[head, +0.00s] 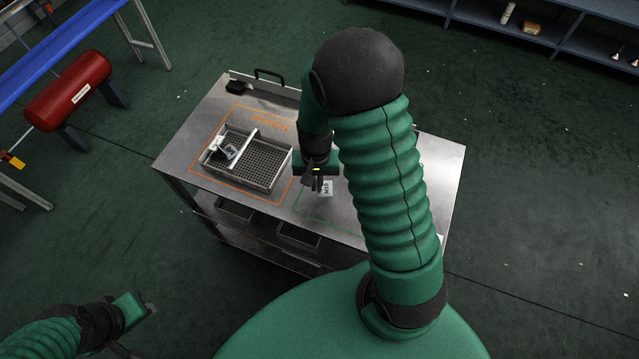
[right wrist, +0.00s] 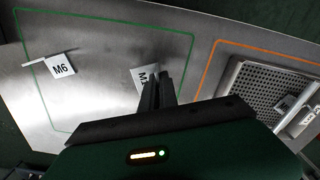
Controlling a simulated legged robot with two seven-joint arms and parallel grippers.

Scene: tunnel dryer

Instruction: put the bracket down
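My right gripper (head: 318,181) is low over the green-outlined area of the metal table. Its narrow fingers (right wrist: 160,88) look closed on a small grey bracket (right wrist: 142,77) with a white label, partly hidden by the fingers. The bracket's label also shows in the head view (head: 326,188). I cannot tell whether the bracket touches the table. A second bracket, labelled M6 (right wrist: 61,66), stands by the green line in the right wrist view. My left gripper (head: 146,308) is away from the table at lower left, and its fingers are too small to read.
A perforated metal tray (head: 274,184) with a crossbar sits inside the orange outline, left of my right gripper. Another labelled bracket (head: 230,151) lies in it. The table (head: 440,165) has a black handle (head: 269,73) at the back.

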